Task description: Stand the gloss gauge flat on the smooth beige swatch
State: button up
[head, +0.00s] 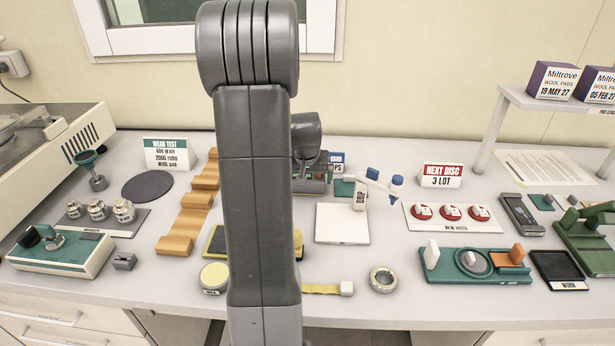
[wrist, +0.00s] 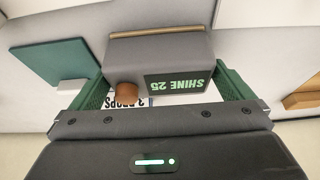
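In the wrist view the gloss gauge (wrist: 160,62) is a grey block marked "SHINE 25", with an orange-brown knob on its face. It lies between the two green fingers of my gripper (wrist: 160,85). The fingertips meet its left and right sides with no clear gap, so the gripper looks shut on it. In the head view my arm hides most of the gripper and gauge; whether the gauge touches the bench is unclear. A dark green swatch (head: 343,187) lies to their right, also in the wrist view (wrist: 52,70). I cannot make out the beige swatch with certainty.
A pale square board (head: 342,223) lies right of my arm. A stepped wooden rack (head: 186,218) is to the left.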

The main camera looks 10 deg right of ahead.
jog(key=shift+r, duration=0.15)
jog(key=shift+r, duration=0.2)
jog(key=v, duration=1.1)
jog(key=shift+s+r, duration=0.25)
jog(key=shift+r, duration=0.05)
jog(key=shift+a, duration=0.1)
jog(key=shift+c, duration=0.2)
dwell(0.9)
